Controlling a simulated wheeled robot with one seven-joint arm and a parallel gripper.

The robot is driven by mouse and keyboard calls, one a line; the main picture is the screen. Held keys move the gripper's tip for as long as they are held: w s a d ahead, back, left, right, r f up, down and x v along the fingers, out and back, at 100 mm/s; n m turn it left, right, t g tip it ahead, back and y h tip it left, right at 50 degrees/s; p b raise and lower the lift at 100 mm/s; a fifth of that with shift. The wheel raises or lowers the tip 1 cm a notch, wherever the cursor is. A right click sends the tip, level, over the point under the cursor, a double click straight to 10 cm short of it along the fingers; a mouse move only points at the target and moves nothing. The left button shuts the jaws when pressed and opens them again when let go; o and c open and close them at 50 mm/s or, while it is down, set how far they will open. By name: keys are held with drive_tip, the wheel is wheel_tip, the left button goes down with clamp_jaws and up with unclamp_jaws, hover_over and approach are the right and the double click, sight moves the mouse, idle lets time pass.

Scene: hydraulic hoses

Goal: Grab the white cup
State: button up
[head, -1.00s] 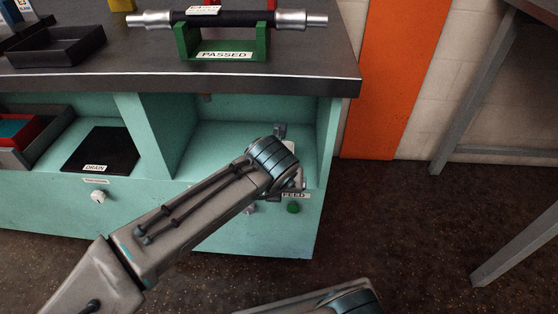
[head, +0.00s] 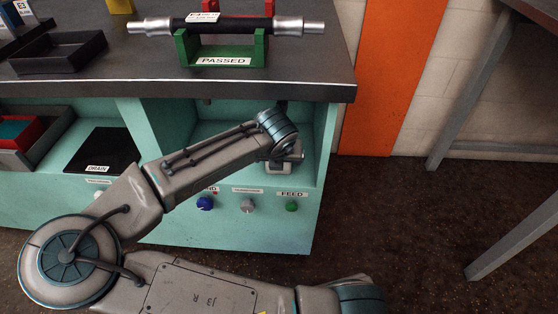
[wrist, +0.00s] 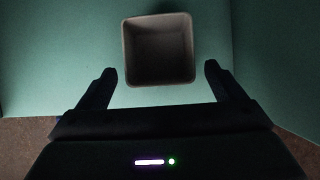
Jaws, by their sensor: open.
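The white cup (wrist: 158,50) is square with an open top and looks greyish in the dim light of the wrist view. It stands on the teal floor of the right-hand compartment under the bench, and I look down into its dark, empty-looking inside. My gripper (wrist: 158,72) is open, with one finger on each side of the cup's near part in the picture. Its fingertips show apart from the walls; the height gap is unclear. In the head view a pale part, likely the cup (head: 278,169), shows under my wrist, mostly hidden.
The bench top (head: 300,88) overhangs the compartment, with a green stand (head: 222,50) holding a hose on it. The compartment's right wall (wrist: 280,60) is close. Blue (head: 205,203), grey (head: 248,205) and green (head: 292,207) knobs line the front below.

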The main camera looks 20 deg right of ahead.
drive_tip(key=w+f+b, duration=0.1)
drive_tip(key=w+d+f+b, duration=0.1)
drive_tip(key=w, duration=0.1)
drive_tip(key=shift+w+d+f, duration=0.1)
drive_tip(key=shift+w, duration=0.15)
drive_tip(key=shift+w+f, duration=0.2)
drive_tip(key=shift+f, duration=0.05)
drive_tip(key=c, duration=1.1)
